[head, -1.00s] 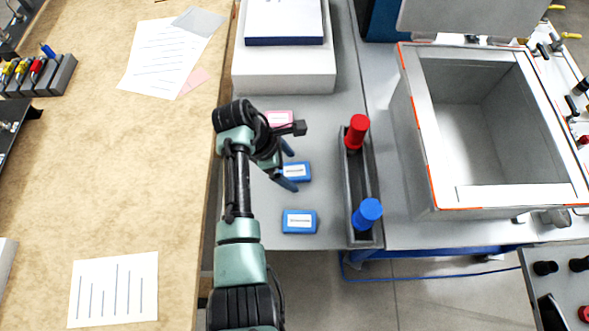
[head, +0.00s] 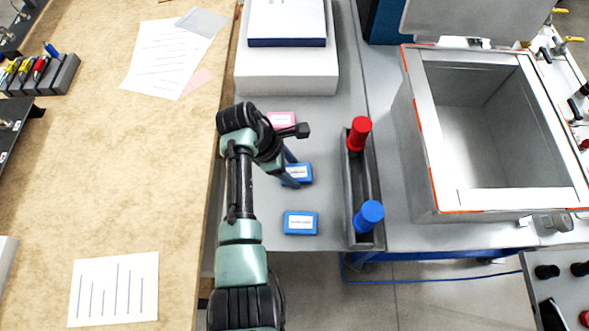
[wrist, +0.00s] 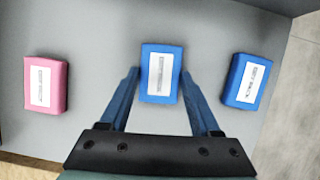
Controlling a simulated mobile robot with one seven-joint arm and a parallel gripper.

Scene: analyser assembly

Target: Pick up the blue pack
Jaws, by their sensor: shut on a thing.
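Two blue packs with white labels lie on the grey bench. My gripper (wrist: 160,76) is shut on the middle blue pack (wrist: 161,74), one finger at each side of it. In the head view this pack (head: 299,173) is partly hidden by my gripper (head: 290,170) and appears to rest on the bench. The other blue pack (head: 300,222) lies nearer the front, apart from my gripper; it also shows at the right in the wrist view (wrist: 246,81).
A pink pack (head: 281,120) lies beyond the held one, at the left in the wrist view (wrist: 46,84). A dark rack (head: 363,190) with a red-capped and a blue-capped item stands to the right. A white box (head: 285,72) is behind. An open grey bin (head: 420,150) is further right.

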